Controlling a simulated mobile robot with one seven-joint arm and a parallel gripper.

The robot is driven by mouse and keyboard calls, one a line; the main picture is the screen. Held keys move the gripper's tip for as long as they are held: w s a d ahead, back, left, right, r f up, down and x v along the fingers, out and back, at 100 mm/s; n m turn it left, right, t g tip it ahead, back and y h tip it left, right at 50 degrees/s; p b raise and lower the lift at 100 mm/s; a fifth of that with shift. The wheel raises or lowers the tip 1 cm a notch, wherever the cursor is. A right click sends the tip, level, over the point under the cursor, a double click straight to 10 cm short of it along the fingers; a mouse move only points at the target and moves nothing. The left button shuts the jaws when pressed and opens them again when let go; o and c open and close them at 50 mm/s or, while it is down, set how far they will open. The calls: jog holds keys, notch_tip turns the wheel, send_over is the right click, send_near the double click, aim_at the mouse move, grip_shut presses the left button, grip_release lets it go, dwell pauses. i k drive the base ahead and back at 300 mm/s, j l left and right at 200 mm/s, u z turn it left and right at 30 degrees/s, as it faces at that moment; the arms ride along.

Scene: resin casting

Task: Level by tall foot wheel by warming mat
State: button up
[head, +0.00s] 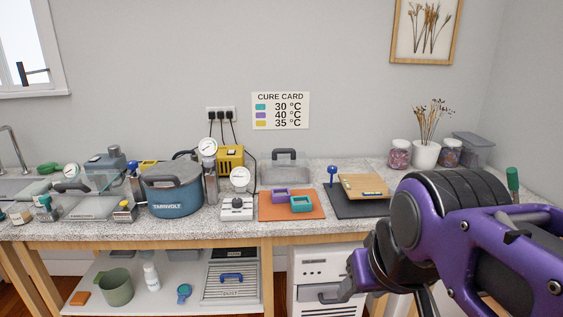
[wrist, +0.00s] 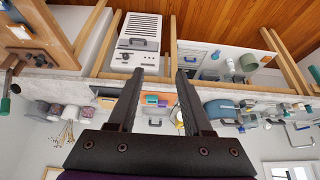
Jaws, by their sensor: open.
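An orange mat (head: 268,212), likely the warming mat, lies on the counter with a purple mould (head: 280,194) and a teal mould (head: 301,204) on it. Right of it, a wooden board (head: 372,180) with a small yellow-and-blue item, too small to make out, lies on a black mat (head: 347,207). A blue-topped post (head: 332,171), possibly the tall foot wheel, stands upright at the board's left. My gripper (wrist: 161,75) is open and empty in the wrist view, apart from the counter.
A white box with a dial (head: 237,208) and a blue pot (head: 173,193) stand left of the orange mat. Jars and a vase (head: 426,155) stand at the back right. My purple arm covers the counter's right front. A white cabinet (head: 322,268) stands below.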

aim_at(332, 170)
jog(key=i+l, duration=0.25)
jog(key=i, duration=0.15)
jog(key=i+l, duration=0.25)
jog(key=i, duration=0.2)
